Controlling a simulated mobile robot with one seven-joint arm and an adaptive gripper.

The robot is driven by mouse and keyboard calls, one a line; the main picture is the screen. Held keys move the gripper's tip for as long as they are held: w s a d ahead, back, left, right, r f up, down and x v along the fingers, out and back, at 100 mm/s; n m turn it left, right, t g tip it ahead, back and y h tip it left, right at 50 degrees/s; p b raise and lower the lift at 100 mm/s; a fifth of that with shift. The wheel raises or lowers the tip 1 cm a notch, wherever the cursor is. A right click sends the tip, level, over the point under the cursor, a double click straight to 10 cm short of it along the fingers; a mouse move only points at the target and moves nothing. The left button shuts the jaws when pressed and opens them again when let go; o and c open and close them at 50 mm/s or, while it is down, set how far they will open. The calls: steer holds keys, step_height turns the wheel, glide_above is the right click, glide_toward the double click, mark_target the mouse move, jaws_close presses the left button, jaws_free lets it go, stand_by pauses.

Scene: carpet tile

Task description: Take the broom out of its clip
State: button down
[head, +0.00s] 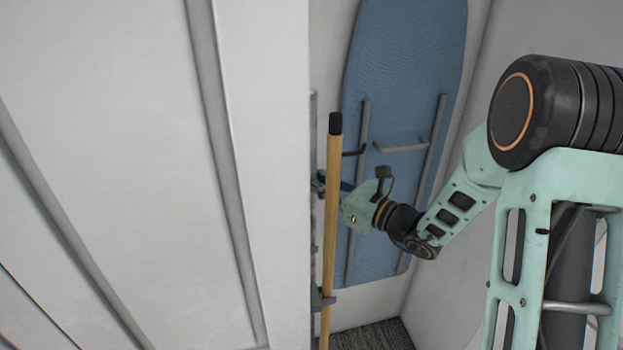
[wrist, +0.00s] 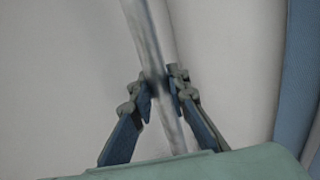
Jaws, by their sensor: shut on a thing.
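A long yellow wooden handle (head: 333,210) with a black end cap stands upright at the edge of the white panel in the head view. A small grey clip (head: 322,299) sits around its lower part. No broom head shows, so I cannot tell for sure which pole is the broom. My gripper (head: 323,184) reaches in from the right, its fingertips behind the yellow handle and partly hidden by it. In the wrist view my gripper (wrist: 160,88) is shut on a slim grey pole (wrist: 147,40), which runs up between the fingertips, slightly tilted.
A blue ironing board (head: 400,60) with grey legs stands against the back wall, close behind my gripper. A large white panel (head: 130,150) fills the left side. Dark carpet (head: 375,338) shows at the bottom. A wall (head: 480,110) closes the right side.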

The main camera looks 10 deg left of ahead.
mark_target(312, 152)
steer(key=shift+r+p, duration=2.15)
steer(key=shift+r, duration=1.3)
steer(key=shift+w, duration=0.15)
steer(key=w+d, duration=0.3)
steer(key=d, duration=0.5)
steer(key=shift+w, duration=0.4)
